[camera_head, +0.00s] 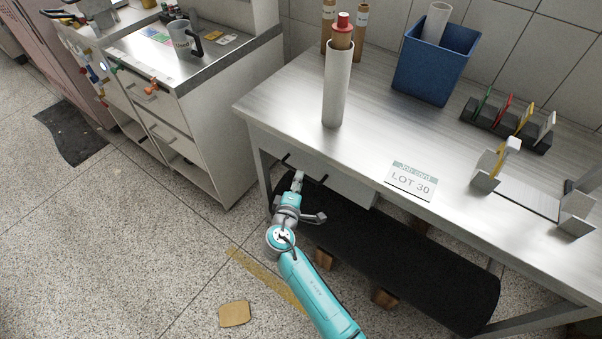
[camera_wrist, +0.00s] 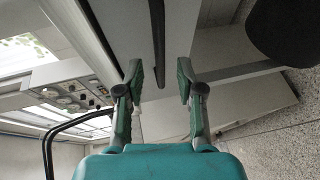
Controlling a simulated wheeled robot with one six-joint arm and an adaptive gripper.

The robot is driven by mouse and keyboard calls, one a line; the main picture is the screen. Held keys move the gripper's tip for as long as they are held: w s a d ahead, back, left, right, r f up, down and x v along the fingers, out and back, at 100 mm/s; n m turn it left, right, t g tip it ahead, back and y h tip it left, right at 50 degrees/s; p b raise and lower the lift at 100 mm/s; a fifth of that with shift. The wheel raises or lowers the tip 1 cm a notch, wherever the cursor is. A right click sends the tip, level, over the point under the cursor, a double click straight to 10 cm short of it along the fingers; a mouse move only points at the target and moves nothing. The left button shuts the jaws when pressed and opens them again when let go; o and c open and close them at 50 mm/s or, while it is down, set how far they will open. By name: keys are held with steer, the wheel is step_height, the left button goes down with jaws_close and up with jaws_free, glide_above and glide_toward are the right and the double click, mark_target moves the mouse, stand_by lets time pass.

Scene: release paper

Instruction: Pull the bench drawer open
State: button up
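The workbench (camera_head: 285,97) has a pale drawer (camera_head: 350,193) under its metal top, and its front looks about flush with the bench. A dark bar handle (camera_head: 322,179) shows partly on the drawer front, with its middle hidden by my gripper. My gripper (camera_head: 298,178) is at the drawer front, by the handle. In the wrist view, my gripper's two fingers (camera_wrist: 160,80) stand apart. The dark handle (camera_wrist: 158,35) lines up with the gap between them, and neither finger visibly touches it. How deep the handle sits between the fingers is hard to tell.
A black padded roll (camera_head: 400,262) lies on wooden supports beneath the bench. On the bench stand a white tube (camera_head: 337,90), a blue bin (camera_head: 430,65) and a LOT 30 card (camera_head: 411,182). A cabinet (camera_head: 205,130) stands at left. The floor (camera_head: 185,240) before the drawer is mostly clear.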

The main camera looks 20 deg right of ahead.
steer(key=shift+x, duration=2.15)
jaws_close()
